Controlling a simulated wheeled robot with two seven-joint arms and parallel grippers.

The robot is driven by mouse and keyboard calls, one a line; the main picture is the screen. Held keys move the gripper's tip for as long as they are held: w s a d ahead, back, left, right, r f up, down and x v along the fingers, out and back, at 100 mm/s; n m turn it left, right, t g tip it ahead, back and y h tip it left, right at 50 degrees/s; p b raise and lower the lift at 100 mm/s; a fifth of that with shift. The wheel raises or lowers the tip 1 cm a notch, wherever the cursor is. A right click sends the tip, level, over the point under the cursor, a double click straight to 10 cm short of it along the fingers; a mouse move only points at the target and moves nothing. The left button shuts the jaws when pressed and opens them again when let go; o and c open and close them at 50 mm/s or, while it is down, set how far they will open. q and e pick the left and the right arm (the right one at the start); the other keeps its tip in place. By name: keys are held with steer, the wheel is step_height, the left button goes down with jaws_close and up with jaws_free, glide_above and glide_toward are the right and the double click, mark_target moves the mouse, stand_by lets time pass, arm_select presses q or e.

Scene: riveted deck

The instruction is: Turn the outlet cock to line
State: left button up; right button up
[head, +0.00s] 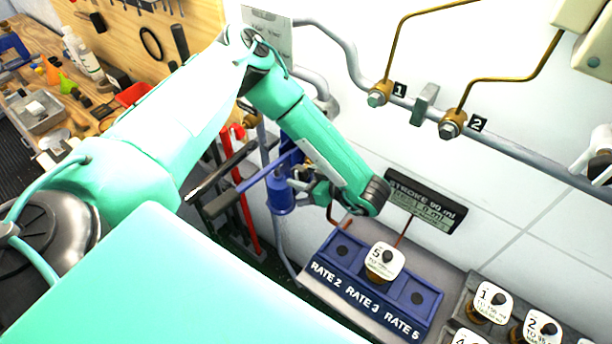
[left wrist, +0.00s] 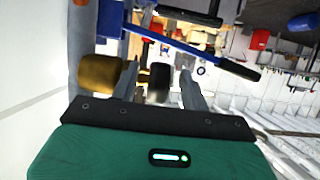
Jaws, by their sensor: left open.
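My left gripper (head: 300,183) is beside the upper part of a blue pump (head: 281,192) near the wall. In the left wrist view its two fingers (left wrist: 160,80) stand apart. A short cock handle with a dark and silver end (left wrist: 158,83) shows between them, next to a brass cylinder (left wrist: 98,73); these look like the outlet cock, but I cannot tell for certain. I cannot tell whether either finger touches it. In the head view the gripper and pump hide the cock, and its line marks cannot be made out. My right gripper is in neither view.
A blue rate rack (head: 345,285) holds a tag marked 5 (head: 384,262); more numbered tags (head: 490,302) stand to its right. A stroke display (head: 425,207) is on the wall. Brass fittings 1 (head: 380,93) and 2 (head: 452,124) sit on a grey pipe. A cluttered bench (head: 75,110) is at left.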

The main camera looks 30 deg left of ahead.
arm_select(q)
steer(key=shift+d, duration=0.1)
steer(key=b+v, duration=0.5)
steer(key=v, duration=0.8)
steer(key=shift+d, duration=0.35)
steer(key=shift+s+r, duration=0.1)
